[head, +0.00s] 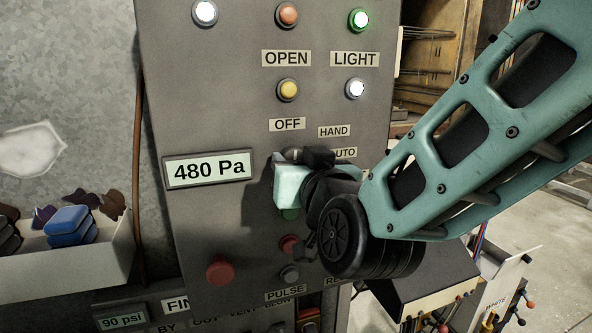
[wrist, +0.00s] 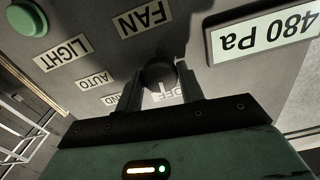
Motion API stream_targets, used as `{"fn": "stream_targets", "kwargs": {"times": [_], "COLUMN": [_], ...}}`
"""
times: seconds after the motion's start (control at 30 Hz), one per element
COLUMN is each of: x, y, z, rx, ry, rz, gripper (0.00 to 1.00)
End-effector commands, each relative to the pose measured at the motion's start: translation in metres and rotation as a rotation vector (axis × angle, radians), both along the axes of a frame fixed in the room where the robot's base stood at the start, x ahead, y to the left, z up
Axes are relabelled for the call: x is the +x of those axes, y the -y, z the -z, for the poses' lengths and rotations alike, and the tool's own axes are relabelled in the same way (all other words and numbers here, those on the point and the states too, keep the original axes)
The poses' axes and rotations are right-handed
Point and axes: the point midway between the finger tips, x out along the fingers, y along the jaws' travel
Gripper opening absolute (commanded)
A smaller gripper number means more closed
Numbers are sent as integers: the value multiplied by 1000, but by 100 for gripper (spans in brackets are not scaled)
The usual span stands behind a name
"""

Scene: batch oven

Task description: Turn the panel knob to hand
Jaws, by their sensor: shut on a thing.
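The panel knob (wrist: 157,74) is a dark round knob on the grey control panel (head: 220,110). In the wrist view, which is upside down, it sits between the two fingers of my gripper (wrist: 159,88), which is shut on it. The OFF label (wrist: 167,92) is partly hidden behind the fingers; the AUTO label (wrist: 93,79) and the partly covered HAND label (wrist: 117,99) lie to the left. In the head view my gripper (head: 300,156) is against the panel below the OFF label (head: 287,124) and HAND label (head: 334,131), covering most of the knob. Its pointing direction is unclear.
A 480 Pa display (head: 209,170) is left of my gripper. A yellow button (head: 288,89) and a lit white button (head: 355,88) are above. A red button (head: 220,271) is below left. A pale bin (head: 75,266) with blue packs stands at far left.

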Motion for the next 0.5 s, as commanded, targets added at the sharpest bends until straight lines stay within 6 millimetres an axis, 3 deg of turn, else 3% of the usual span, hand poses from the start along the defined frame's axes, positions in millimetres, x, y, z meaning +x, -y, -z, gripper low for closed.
{"fn": "stream_targets", "kwargs": {"times": [0.5], "x": [1], "y": [1], "z": [6], "rx": [424], "ry": [-117], "rz": [2], "gripper": [15]}}
